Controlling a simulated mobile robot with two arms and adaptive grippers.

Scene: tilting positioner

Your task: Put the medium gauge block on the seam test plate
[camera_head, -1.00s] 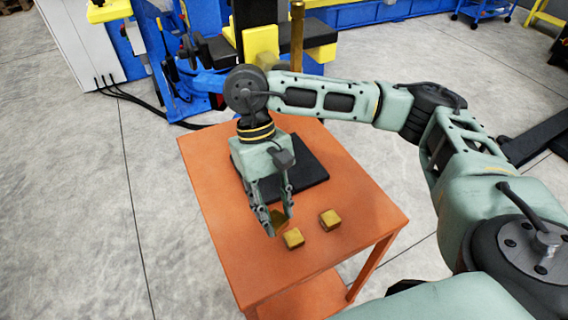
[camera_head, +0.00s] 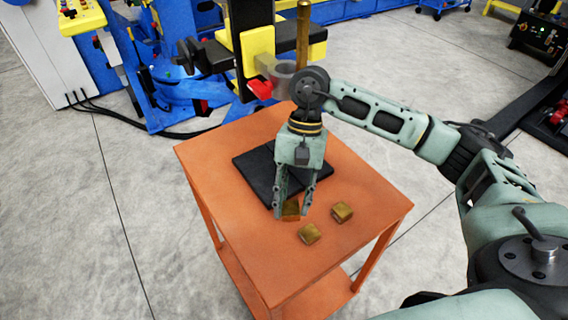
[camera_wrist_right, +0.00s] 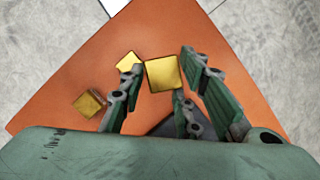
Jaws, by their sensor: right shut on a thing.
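My right gripper (camera_head: 292,212) points down with its fingers shut on a brass gauge block (camera_head: 291,209), near the front corner of the black seam test plate (camera_head: 251,174). The held block also shows between the fingers in the right wrist view (camera_wrist_right: 163,73). I cannot tell its exact height. Two other brass gauge blocks lie on the orange table, one in front of the gripper (camera_head: 309,233) and one to its right (camera_head: 342,211). Their relative sizes are hard to judge. The gripper hides part of the plate. My left gripper is not in view.
The orange table (camera_head: 215,165) has bare room left of the plate and along its front. Behind it stands the blue and black positioner with a yellow clamp (camera_head: 257,48) and an upright brass rod (camera_head: 302,35). Grey floor surrounds the table.

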